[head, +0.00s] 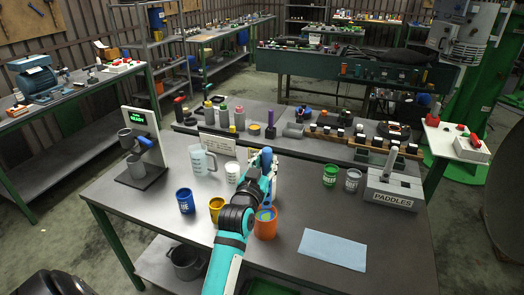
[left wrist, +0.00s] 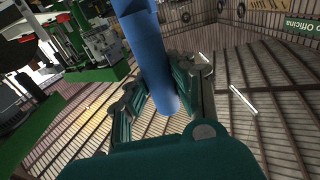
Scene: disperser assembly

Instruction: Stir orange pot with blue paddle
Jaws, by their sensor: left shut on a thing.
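The orange pot (head: 266,230) stands on the grey table in the middle of the head view. Blue and yellow-green colour shows inside its rim. My left arm reaches in from the bottom, left of the pot. My left gripper (head: 264,178) is above and behind the pot, shut on the blue paddle (head: 266,155). The paddle's top sticks up above the fingers, and its lower part points down at the pot's opening. Whether the tip touches the contents is unclear. In the left wrist view the blue paddle (left wrist: 148,55) stands between both fingers. My right gripper is not in view.
A blue pot (head: 185,201) and a yellow pot (head: 216,208) stand left of the orange pot. A clear jug (head: 200,160) and a white cup (head: 232,173) are behind. A green pot (head: 330,175), a paddle holder (head: 394,190) and a light blue cloth (head: 333,249) are right.

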